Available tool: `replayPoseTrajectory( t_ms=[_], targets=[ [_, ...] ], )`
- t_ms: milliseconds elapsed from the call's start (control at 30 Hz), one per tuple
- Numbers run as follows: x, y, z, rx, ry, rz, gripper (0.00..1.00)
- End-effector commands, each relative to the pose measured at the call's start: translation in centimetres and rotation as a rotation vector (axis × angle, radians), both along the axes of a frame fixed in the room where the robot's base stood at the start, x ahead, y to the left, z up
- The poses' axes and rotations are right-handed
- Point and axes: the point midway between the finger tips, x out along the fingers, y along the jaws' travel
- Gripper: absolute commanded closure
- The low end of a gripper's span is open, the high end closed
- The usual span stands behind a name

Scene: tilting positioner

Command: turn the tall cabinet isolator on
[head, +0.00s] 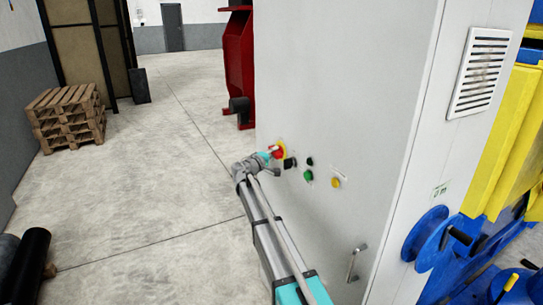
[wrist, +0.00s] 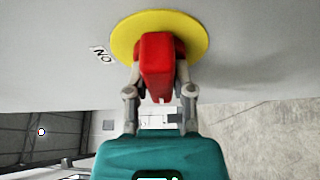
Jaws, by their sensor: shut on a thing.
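The tall cabinet (head: 345,100) is light grey and fills the middle of the head view. Its isolator (head: 281,149) is a red handle on a yellow round plate, on the cabinet face to the left of the buttons. In the wrist view the red handle (wrist: 157,68) stands out from the yellow plate (wrist: 195,30), with a label reading "NO" (wrist: 101,54) beside it. My gripper (wrist: 160,75) is shut on the red handle, one finger on each side. In the head view my gripper (head: 268,156) reaches the isolator and partly covers it.
A black switch (head: 290,163), a green button (head: 308,175) and a yellow button (head: 336,183) sit right of the isolator. A door handle (head: 355,262) juts out lower down. Blue and yellow machinery (head: 510,150) stands at the right.

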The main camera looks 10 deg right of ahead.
Motion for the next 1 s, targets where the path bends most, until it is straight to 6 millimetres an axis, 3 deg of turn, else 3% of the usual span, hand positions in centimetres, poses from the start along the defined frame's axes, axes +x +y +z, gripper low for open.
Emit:
replayPoseTrajectory(
  t_ms=[1000],
  targets=[
    [0.26, -0.05, -0.03, 0.269, -0.847, -0.001, 1.00]
  ],
)
